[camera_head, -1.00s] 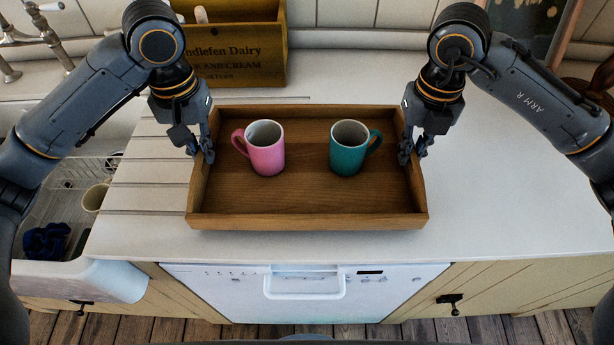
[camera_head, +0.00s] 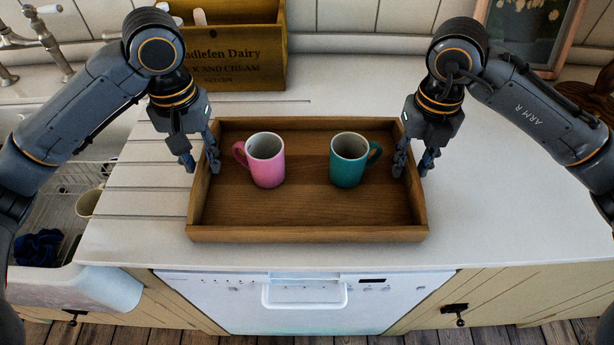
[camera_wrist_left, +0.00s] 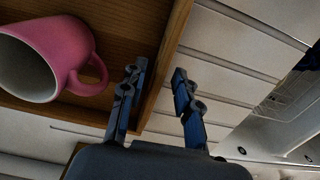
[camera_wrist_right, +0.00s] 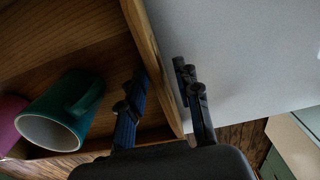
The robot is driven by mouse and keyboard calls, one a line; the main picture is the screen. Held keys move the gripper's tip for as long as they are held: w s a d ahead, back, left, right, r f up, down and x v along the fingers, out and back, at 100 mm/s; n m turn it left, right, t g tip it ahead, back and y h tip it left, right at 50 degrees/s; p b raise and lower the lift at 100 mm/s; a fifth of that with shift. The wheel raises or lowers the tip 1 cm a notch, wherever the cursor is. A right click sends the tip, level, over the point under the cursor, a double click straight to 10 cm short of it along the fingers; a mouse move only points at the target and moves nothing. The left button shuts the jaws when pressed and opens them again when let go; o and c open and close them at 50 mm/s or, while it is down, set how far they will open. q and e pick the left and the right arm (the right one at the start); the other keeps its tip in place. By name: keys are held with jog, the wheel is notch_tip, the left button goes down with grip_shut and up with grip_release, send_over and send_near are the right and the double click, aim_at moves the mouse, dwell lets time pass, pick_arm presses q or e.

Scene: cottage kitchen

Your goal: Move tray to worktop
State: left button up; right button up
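The wooden tray (camera_head: 307,234) lies on the white worktop (camera_head: 500,200) above the dishwasher. A pink mug (camera_head: 267,165) and a teal mug (camera_head: 347,165) stand upright in it. My left gripper (camera_head: 201,167) is open at the tray's left wall. In the left wrist view its fingers (camera_wrist_left: 157,90) straddle the wall, with a gap outside it. My right gripper (camera_head: 413,166) is open at the right wall. In the right wrist view its fingers (camera_wrist_right: 163,85) stand on either side of the wall, with a gap visible. The tray's underside is hidden.
A wooden dairy box (camera_head: 237,68) stands behind the tray. The sink with a wire rack (camera_head: 60,205) and a cup (camera_head: 88,203) is at the left. A framed picture (camera_head: 530,30) leans at the back right. The worktop right of the tray is clear.

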jog(key=shift+r, duration=0.1)
pick_arm(q)
notch_tip(320, 180, up, 11)
pick_arm(e)
notch_tip(320, 180, up, 12)
dwell(0.6)
pick_arm(q)
jog(key=shift+r, duration=0.2)
